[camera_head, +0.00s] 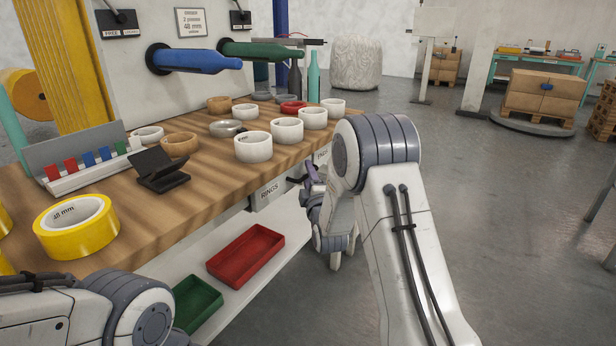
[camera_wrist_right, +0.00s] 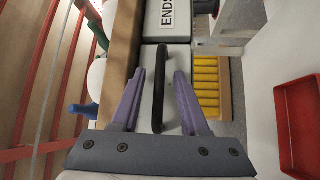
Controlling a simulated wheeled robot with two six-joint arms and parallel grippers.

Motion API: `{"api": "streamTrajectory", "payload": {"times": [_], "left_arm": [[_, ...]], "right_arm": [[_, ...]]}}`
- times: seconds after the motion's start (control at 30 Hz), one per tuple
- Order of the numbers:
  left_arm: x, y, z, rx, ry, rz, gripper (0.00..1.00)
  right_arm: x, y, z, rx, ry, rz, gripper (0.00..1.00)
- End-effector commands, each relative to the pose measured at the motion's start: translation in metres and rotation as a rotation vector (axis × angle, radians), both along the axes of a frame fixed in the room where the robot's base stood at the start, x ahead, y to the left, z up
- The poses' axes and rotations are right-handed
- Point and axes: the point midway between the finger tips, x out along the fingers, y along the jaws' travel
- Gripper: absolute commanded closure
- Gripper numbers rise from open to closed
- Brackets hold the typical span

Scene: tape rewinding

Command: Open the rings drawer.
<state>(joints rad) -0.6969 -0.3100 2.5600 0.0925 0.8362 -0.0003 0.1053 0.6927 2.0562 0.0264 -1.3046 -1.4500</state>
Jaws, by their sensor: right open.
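The rings drawer (camera_head: 268,191) is under the right part of the wooden bench, its label reading RINGS; its front looks closed. My right gripper (camera_head: 313,185) is in front of the bench edge, right of that label, partly behind my arm. In the right wrist view the purple fingers of my right gripper (camera_wrist_right: 160,98) are spread on both sides of a black bar handle (camera_wrist_right: 160,85). They are not closed on it. The handle is on a light drawer front beside a drawer labelled ENDS (camera_wrist_right: 168,18). My left arm shows at the lower left; its gripper is out of frame.
The wooden bench (camera_head: 205,180) carries several tape rolls, rings, and a black stand (camera_head: 160,170). A red tray (camera_head: 246,256) and a green tray (camera_head: 196,303) lie on the shelf below. The floor right of the bench is open.

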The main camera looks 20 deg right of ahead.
Motion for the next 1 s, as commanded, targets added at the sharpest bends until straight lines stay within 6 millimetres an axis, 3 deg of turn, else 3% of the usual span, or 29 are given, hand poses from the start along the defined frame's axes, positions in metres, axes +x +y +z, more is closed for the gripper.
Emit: {"api": "streamTrajectory", "payload": {"times": [0.2, 0.23, 0.33, 1.0], "left_arm": [[0.0, 0.0, 0.0001, 0.0, 0.0, 0.0, 0.47], [0.0, 0.0, 0.0001, 0.0, 0.0, 0.0, 0.47], [0.0, 0.0, 0.0001, 0.0, 0.0, 0.0, 0.47], [0.0, 0.0, 0.0, 0.0, 0.0, 0.0, 0.47]], "right_arm": [[0.0005, -0.0001, 0.0003, 0.0, 0.0, 0.0, 0.55], [0.0004, -0.0001, 0.0002, 0.0, 0.0, 0.0, 0.63], [0.0003, -0.0001, 0.0002, 0.0, 0.0, 0.0, 1.0], [0.0001, 0.0002, -0.0002, 0.0, 0.001, 0.0, 1.0]]}}
